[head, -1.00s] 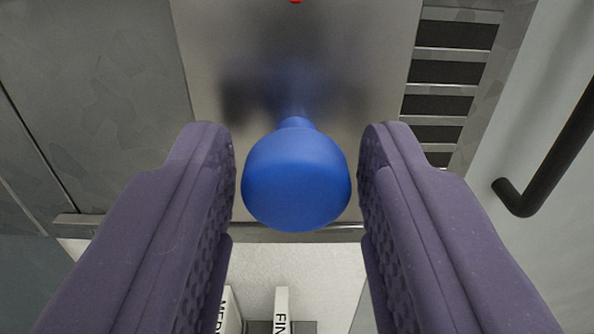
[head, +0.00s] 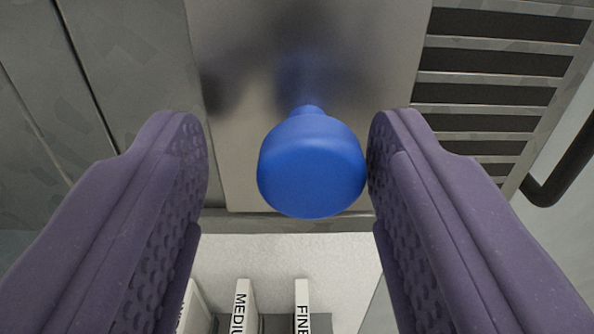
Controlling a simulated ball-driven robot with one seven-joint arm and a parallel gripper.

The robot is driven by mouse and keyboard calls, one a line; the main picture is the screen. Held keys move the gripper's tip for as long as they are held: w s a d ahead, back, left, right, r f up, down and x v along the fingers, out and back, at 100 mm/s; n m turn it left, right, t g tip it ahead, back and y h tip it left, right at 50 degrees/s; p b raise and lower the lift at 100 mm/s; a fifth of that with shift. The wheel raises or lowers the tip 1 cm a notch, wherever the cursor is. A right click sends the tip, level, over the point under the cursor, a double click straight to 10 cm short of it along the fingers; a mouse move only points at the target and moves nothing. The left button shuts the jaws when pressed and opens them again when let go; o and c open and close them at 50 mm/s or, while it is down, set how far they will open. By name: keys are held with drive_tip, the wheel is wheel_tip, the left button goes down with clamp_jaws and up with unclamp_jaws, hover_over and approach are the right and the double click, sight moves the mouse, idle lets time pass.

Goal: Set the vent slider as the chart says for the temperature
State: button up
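A round blue knob (head: 312,168) on a short stem sticks out from a shiny metal plate (head: 235,150). My gripper (head: 288,140) is open, with its two purple padded fingers on either side of the knob. The knob sits nearer the right finger and looks close to it or touching it; I cannot tell which. A clear gap shows between the knob and the left finger. A vent grille (head: 500,95) with dark slots is to the right of the plate. No chart or temperature reading shows in this view.
Below the plate are white upright labels, one reading "MEDIU" (head: 242,305) and one reading "FINE" (head: 302,305), partly cut off. A dark bar handle (head: 565,165) is at the far right. Grey metal panels (head: 110,60) fill the left.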

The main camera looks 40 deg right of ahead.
drive_tip(key=p+v, duration=0.1)
drive_tip(key=v, duration=0.6)
drive_tip(key=shift+s+a+p, duration=0.2)
drive_tip(key=shift+s+p, duration=0.1)
drive_tip(key=shift+s, duration=0.05)
drive_tip(key=w+a+r+n+t+y, duration=0.1)
drive_tip(key=a+r+y, duration=0.3)
drive_tip(key=r, duration=0.7)
drive_tip(key=w+a+r+n+y, duration=0.1)
drive_tip(key=a+r+y, duration=0.25)
drive_tip(key=r, duration=0.75)
drive_tip(key=s+a+r+n+y, duration=0.1)
drive_tip(key=s+a+r+n, duration=0.1)
drive_tip(key=s+r, duration=0.9)
drive_tip(key=s+a+r+n+y, duration=0.1)
drive_tip(key=s+a+r+n, duration=0.1)
drive_tip(key=s+r, duration=1)
wheel_tip(320, 180, up, 3)
drive_tip(key=shift+a+n+g+b, duration=0.3)
drive_tip(key=shift+a+n, duration=0.05)
drive_tip(key=shift+n, duration=0.05)
